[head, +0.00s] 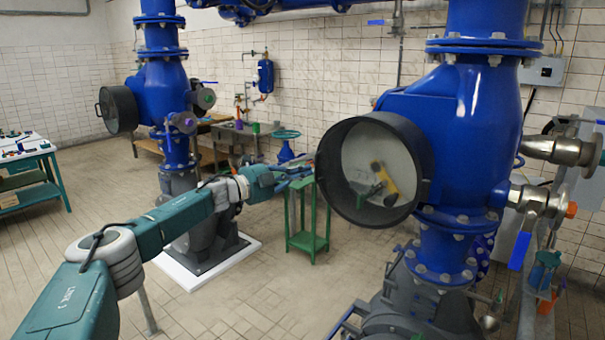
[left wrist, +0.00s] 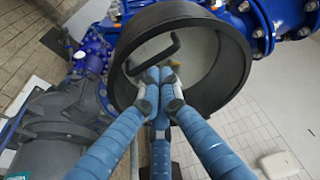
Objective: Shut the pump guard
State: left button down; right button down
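The pump guard appears to be the dark round housing (head: 340,199) on the side of the large blue pump body (head: 455,125) at the right. Its near side shows a deep dark rim around a pale recessed face with yellow and dark green parts. In the left wrist view the same dark rim (left wrist: 236,58) fills the top, with a dark bar handle across the pale face. My left gripper (head: 303,180) is beside the rim's left edge. In the left wrist view its blue fingers (left wrist: 159,76) converge just below the handle, tips together with nothing seen between them. Whether they touch is unclear. My right gripper is not in view.
A second blue pump (head: 160,92) with a similar dark round cover (head: 118,109) stands at the back left. A small green stand (head: 307,246) is below my left gripper. A blue-handled valve (head: 521,250) sticks out at the right.

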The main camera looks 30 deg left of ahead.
pick_arm(q)
jog(key=v, duration=1.2)
jog(key=shift+f, duration=0.1)
